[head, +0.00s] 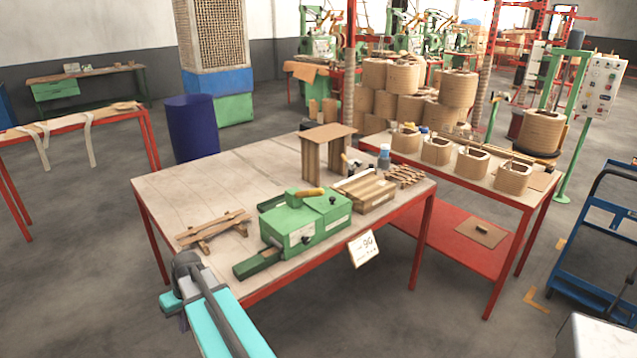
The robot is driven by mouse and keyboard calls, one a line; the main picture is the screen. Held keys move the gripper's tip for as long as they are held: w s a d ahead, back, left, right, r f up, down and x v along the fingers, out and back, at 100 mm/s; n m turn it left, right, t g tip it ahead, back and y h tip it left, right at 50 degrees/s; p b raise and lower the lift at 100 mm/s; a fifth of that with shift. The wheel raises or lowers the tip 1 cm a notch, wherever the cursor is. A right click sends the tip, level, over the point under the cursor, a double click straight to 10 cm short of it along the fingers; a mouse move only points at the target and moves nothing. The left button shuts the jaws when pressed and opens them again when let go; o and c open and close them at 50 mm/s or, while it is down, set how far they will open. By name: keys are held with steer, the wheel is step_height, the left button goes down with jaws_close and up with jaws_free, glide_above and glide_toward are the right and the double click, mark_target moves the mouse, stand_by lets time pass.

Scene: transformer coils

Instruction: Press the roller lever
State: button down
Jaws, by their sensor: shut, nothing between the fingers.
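A green bench machine (318,222) stands near the front edge of the worktable (220,183). It has a tan handle (307,192) on top and dark knobs on its sides. A low green arm or slide (257,263) sticks out at its front left. I cannot make out which part is the roller lever; it is too small or hidden. My teal and grey arm reaches up from the bottom to the table's front left corner, left of the machine. I see no gripper fingers on it, and no contact with the machine.
A slatted wooden piece (213,229) lies left of the machine. A white card (363,248) hangs at the front edge. A second table with coils (513,178) adjoins at right. The table's left part is mostly clear.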

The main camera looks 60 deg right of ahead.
steer(key=d+r, duration=0.3)
steer(key=d, duration=0.1)
steer(key=d+r+t, duration=0.1)
steer(key=d+r, duration=0.2)
steer(key=d, duration=0.1)
steer(key=w+d+r+m+t, duration=0.1)
steer(key=d+r, duration=0.2)
steer(key=d, duration=0.1)
steer(key=shift+d, duration=0.4)
steer(key=s+d+r+m+t, duration=0.1)
steer(key=s+d+r, duration=0.1)
steer(key=d+r, duration=0.4)
steer(key=s+d+r+t, duration=0.15)
steer(key=d+r, duration=0.25)
steer(key=d, duration=0.5)
steer(key=s+d+r+m+t+h, duration=0.1)
steer(key=s+d+r+h, duration=0.3)
steer(key=s+d+r, duration=1.6)
steer(key=shift+d+r+t, duration=0.35)
steer(key=shift+d+t, duration=0.3)
steer(key=shift+w, duration=0.1)
